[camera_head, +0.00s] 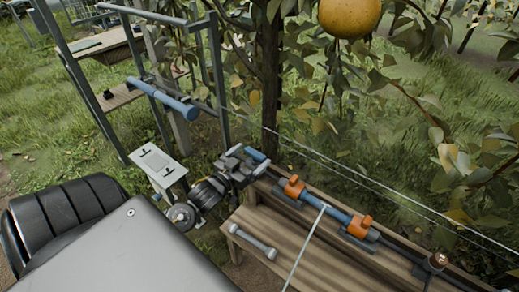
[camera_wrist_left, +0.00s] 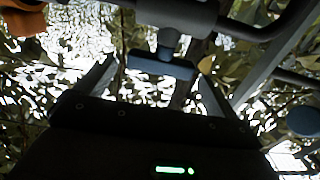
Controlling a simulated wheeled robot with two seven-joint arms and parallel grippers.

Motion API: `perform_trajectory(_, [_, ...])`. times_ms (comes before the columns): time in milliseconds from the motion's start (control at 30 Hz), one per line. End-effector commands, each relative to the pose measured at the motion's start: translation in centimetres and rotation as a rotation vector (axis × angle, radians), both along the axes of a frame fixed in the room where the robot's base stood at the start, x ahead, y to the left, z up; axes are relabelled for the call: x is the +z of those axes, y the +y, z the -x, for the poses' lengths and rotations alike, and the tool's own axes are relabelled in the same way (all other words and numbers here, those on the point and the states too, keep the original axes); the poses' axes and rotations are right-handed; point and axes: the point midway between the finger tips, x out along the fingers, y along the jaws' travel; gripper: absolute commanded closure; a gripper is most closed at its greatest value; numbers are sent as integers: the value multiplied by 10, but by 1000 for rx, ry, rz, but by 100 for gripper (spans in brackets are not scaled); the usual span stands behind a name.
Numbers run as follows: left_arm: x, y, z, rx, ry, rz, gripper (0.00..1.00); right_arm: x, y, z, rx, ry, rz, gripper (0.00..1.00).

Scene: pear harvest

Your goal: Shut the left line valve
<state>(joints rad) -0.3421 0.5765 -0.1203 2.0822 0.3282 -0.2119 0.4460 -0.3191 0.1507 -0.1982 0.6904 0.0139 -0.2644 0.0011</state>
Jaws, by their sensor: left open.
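A blue line with orange clamps (camera_head: 293,187) runs along the wooden bench in the head view. At its left end a short blue piece (camera_head: 256,155) shows beside my left gripper (camera_head: 240,162); it looks like the left valve's handle. In the left wrist view a dark blue T-shaped handle (camera_wrist_left: 160,66) on a grey stem lies ahead, between the two open fingers of my left gripper (camera_wrist_left: 155,88). I see no clear contact, and the depth between them is hard to judge. The valve body is partly hidden by the gripper. My right gripper is not in view.
A metal frame with a blue bar (camera_head: 165,98) stands at left. A trunk (camera_head: 271,70), leaves and a yellow-orange fruit (camera_head: 348,15) are behind.

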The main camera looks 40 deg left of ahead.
Motion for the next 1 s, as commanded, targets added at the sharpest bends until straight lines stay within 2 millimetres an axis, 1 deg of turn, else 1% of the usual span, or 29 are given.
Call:
perform_trajectory(33, [1,0,-10,0,-2,-1,5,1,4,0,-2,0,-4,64])
perform_trajectory(100, [1,0,-22,-1,0,-1,5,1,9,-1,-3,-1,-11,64])
perform_trajectory(200, [1,0,-34,-1,-1,-1,5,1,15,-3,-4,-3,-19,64])
perform_trajectory(300, [0,0,-43,-1,0,-1,5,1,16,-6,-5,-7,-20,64])
perform_trajectory(467, [-1,0,-47,-2,2,-1,5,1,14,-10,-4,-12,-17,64])
perform_trajectory(667, [-1,0,-47,-3,2,-1,5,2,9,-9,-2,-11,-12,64])
perform_trajectory(767, [-1,0,-47,-3,2,-1,17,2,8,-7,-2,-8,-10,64])
perform_trajectory(1000, [-1,0,-47,-3,2,-1,49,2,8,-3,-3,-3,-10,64])
